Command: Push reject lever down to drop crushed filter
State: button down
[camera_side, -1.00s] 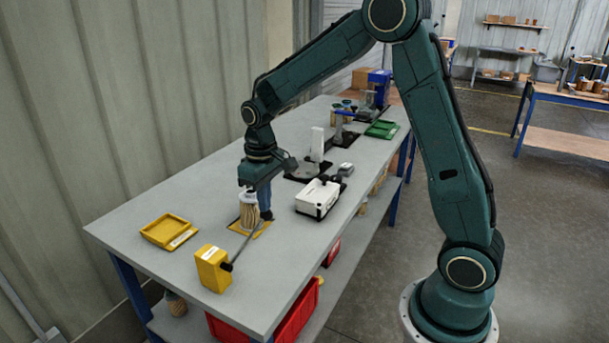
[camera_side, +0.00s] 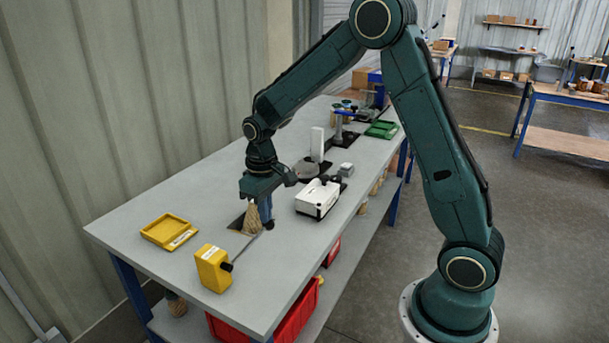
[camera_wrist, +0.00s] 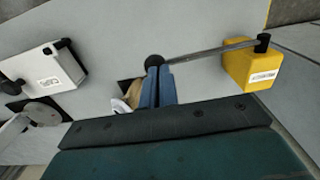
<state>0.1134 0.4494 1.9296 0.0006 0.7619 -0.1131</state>
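The yellow reject lever box (camera_side: 213,268) stands near the table's near end. Its thin grey lever (camera_wrist: 210,51) runs from the box (camera_wrist: 248,68) to a black knob (camera_wrist: 154,61). My gripper (camera_wrist: 158,72) is shut, its blue fingers together with nothing seen between them. Its tips are at the knob, apparently touching; they also show in the side view (camera_side: 267,218). The tan pleated filter (camera_side: 251,221) is tilted beside the fingers, over a dark opening in the table (camera_side: 237,223). In the wrist view the filter (camera_wrist: 131,97) is mostly hidden behind my gripper.
A yellow tray (camera_side: 169,231) lies left of the opening. A white device (camera_side: 317,198) stands to the right, with a grey turntable (camera_side: 305,170) behind it. A green tray (camera_side: 381,130) is farther back. A red bin (camera_side: 292,320) is under the table.

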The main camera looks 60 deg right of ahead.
jog(key=shift+f, duration=0.7)
jog(key=shift+d+f, duration=0.2)
jog(key=shift+f, duration=0.35)
jog(key=shift+d+f, duration=0.15)
jog(key=shift+f, duration=0.35)
jog(key=shift+r, duration=0.1)
dwell(1.1)
notch_tip(320, 180, up, 11)
jog(key=shift+f, duration=0.2)
dwell(1.3)
jog(key=shift+r, duration=0.1)
